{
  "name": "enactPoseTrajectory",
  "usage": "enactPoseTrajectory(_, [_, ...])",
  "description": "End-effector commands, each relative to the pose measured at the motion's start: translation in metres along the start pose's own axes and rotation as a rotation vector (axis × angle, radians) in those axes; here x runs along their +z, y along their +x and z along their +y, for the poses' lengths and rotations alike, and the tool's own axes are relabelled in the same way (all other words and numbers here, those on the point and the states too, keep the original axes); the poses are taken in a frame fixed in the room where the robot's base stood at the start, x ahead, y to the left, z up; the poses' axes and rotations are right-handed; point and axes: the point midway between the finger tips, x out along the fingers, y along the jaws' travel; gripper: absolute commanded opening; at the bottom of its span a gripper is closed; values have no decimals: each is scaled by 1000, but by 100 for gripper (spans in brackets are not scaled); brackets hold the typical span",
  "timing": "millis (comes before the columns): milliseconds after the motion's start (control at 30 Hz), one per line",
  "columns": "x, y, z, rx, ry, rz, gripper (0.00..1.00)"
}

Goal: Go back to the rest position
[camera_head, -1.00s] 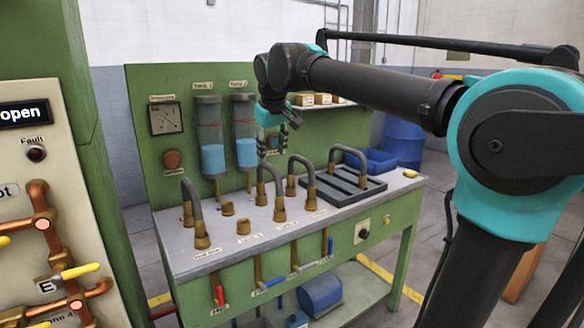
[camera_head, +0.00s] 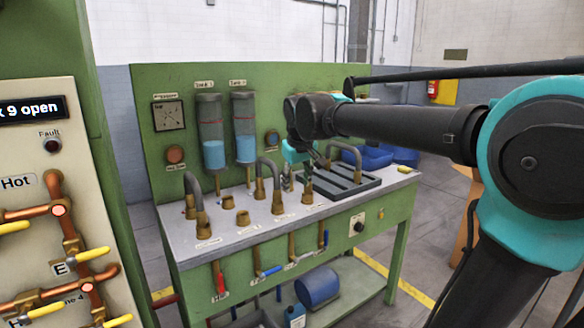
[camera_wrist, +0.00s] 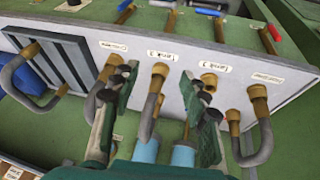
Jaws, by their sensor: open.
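My gripper (camera_head: 312,170) is over the right part of the green workbench in the head view, near the hose fittings and the dark rack. In the wrist view its two dark green fingers (camera_wrist: 163,92) are spread, with nothing held between them. Behind the gap stand a brass fitting and a grey bent hose (camera_wrist: 151,108). My gripper partly hides a hose and its fittings in the head view. I cannot tell whether the fingers touch any hose.
The workbench (camera_head: 228,250) carries bent hoses (camera_head: 265,172), two tanks of blue liquid (camera_head: 245,130) and a slotted dark rack (camera_head: 345,190). A control panel (camera_head: 40,225) with pipes and yellow-handled valves stands at left. Blue containers (camera_head: 375,157) lie behind the rack. Floor is open at right.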

Motion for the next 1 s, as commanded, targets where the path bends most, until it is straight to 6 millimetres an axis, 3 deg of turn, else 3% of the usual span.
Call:
enactPoseTrajectory(167, [65, 48, 24, 8, 102, -15, 45])
enactPoseTrajectory(333, [166, 104, 43, 18, 240, -32, 45])
enactPoseTrajectory(500, [267, 144, 41, 25, 367, -44, 45])
enactPoseTrajectory(600, [311, 157, 35, 27, 422, -47, 45])
enactPoseTrajectory(767, [350, 168, 26, 30, 470, -50, 45])
enactPoseTrajectory(1000, [356, 169, 24, 29, 478, -50, 45])
